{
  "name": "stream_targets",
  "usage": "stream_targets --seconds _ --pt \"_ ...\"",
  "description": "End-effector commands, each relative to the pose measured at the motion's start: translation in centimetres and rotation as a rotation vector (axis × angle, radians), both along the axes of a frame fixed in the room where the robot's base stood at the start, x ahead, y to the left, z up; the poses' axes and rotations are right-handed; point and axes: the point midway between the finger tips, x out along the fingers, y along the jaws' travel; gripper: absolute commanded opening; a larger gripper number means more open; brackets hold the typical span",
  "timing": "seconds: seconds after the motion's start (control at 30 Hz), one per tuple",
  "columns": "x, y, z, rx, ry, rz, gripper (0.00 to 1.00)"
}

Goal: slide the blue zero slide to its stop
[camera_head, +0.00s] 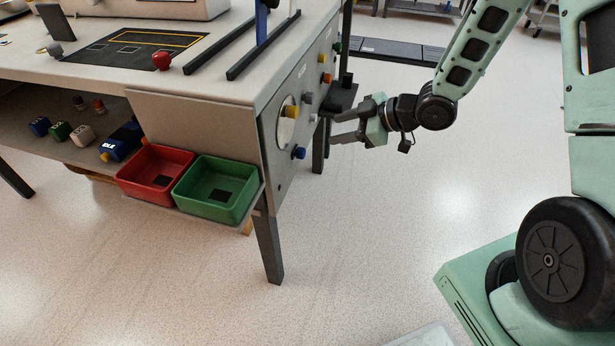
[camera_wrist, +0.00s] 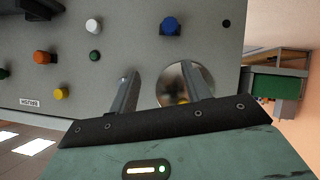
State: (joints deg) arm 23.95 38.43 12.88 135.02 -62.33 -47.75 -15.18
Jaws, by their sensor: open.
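A blue knob (camera_head: 299,152) sticks out low on the grey end panel (camera_head: 272,150) of the bench; it may be the blue zero slide, but I cannot read a label on it. It also shows at the top of the wrist view (camera_wrist: 170,27). My gripper (camera_head: 335,127) is open and empty, off to the right of the panel and pointing at it. In the wrist view its two fingers (camera_wrist: 160,78) reach toward the panel, apart from the blue knob. The right finger overlaps a round shiny disc (camera_wrist: 172,88) on the panel. No slot or stop is clear to see.
The panel also bears yellow (camera_wrist: 61,93), orange (camera_wrist: 42,57), white (camera_wrist: 93,26) and green (camera_wrist: 95,56) knobs. A bench leg (camera_head: 268,248) stands below.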

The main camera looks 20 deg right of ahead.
Motion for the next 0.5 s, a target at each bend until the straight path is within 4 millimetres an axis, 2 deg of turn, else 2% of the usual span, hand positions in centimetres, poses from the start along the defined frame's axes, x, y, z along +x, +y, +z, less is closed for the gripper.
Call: stream_targets --seconds 0.03,0.2,0.33,0.5 --pt "-0.3 -1.3 -3.9 0.058 -0.032 0.012 0.48" --pt "-2.2 -4.3 -8.5 0.255 -0.172 0.075 0.48" --pt "-4.0 -6.0 -10.1 0.376 -0.255 0.102 0.48" --pt "-5.2 -7.1 -10.5 0.456 -0.308 0.115 0.48"
